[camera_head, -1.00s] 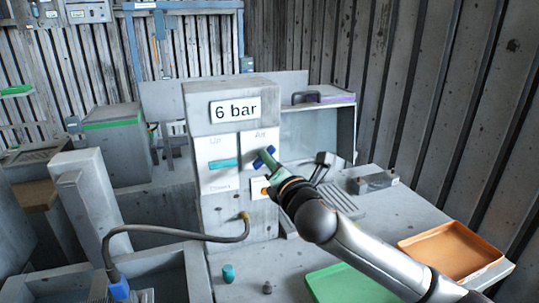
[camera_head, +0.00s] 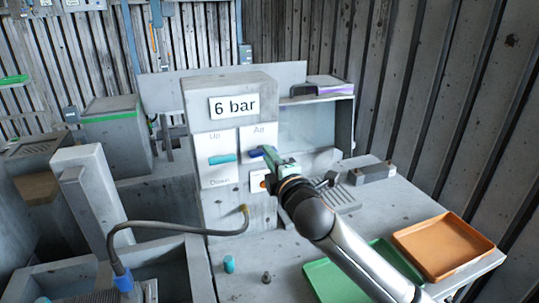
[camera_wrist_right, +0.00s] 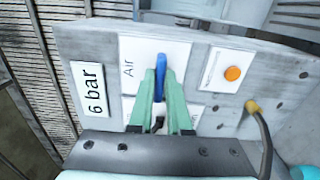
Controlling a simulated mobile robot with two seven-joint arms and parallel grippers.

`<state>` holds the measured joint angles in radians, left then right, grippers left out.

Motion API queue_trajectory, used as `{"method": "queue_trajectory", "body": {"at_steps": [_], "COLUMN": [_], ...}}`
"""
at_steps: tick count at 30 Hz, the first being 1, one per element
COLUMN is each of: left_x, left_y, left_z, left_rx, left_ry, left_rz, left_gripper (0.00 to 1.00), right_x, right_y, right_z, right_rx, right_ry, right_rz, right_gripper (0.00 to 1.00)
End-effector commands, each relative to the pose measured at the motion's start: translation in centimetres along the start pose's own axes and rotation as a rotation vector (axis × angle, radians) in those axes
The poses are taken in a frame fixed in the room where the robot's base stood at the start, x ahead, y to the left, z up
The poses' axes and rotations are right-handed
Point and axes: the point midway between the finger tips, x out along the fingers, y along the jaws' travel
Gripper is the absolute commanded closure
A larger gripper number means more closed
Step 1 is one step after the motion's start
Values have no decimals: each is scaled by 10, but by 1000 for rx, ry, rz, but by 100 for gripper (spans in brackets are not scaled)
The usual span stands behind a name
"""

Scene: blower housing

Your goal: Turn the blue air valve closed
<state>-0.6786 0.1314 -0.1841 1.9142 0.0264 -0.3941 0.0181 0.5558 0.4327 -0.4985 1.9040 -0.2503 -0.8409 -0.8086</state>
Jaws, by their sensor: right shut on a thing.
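The blue air valve (camera_head: 256,152) is on the white panel marked "Air", on the front of the grey housing. Its handle lies nearly level in the head view. My right gripper (camera_head: 270,153) is shut on this handle, with its green fingers reaching in from the right. In the right wrist view the blue handle (camera_wrist_right: 160,72) sticks out beyond the fingertips (camera_wrist_right: 158,88), pinched between them. The fingers hide part of the valve and its hub. My left gripper is not in view.
A teal lever (camera_head: 222,159) sits left of the valve on the Up/Down panel. An orange button (camera_wrist_right: 232,73) is on a panel beside it. A hose (camera_head: 185,231) joins the housing below. Green (camera_head: 322,275) and orange (camera_head: 446,247) trays lie on the bench.

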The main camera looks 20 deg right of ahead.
Motion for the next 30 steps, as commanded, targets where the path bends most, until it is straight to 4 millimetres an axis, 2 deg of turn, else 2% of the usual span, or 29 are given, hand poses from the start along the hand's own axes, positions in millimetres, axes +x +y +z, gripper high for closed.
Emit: {"method": "queue_trajectory", "body": {"at_steps": [17, 18, 24, 26, 30], "left_x": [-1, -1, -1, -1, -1], "left_y": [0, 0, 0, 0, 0], "left_z": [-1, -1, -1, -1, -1], "left_rx": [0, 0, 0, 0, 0], "left_ry": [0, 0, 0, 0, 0], "left_rz": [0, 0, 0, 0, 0], "left_gripper": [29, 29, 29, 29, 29], "right_x": [0, 0, 0, 0, 0], "right_y": [-1, -1, -1, -1, 0], "right_z": [-1, -1, 0, 0, 0], "right_rx": [38, 38, 36, 36, 35], "right_ry": [1, 1, 1, 1, 0], "right_rz": [-2, -2, -2, -1, -1], "right_gripper": [100, 83, 60, 54, 54]}}
